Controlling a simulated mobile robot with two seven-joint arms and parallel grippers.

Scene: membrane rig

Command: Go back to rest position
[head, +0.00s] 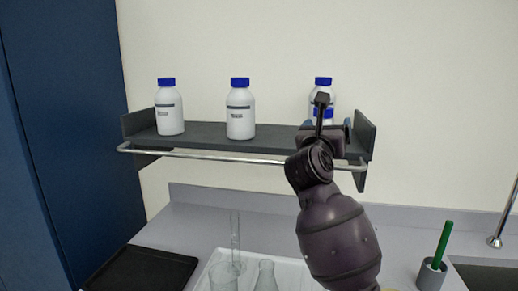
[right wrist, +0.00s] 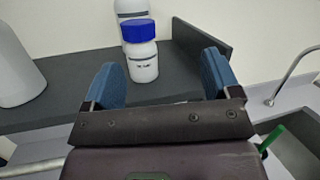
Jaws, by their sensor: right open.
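My right gripper (head: 328,128) is raised at the right end of the wall shelf, in front of two bottles there. In the right wrist view its two blue fingers (right wrist: 160,85) are spread wide apart. A small white bottle with a blue cap (right wrist: 142,55) stands upright on the shelf beyond and between the fingers, apart from them. A larger white bottle (right wrist: 130,8) stands behind it. In the head view my arm partly hides both bottles. My left gripper is not in view.
The dark shelf (head: 205,142) has a metal rail (head: 230,155) along its front. Two more white bottles (head: 169,107) (head: 240,109) stand on it.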

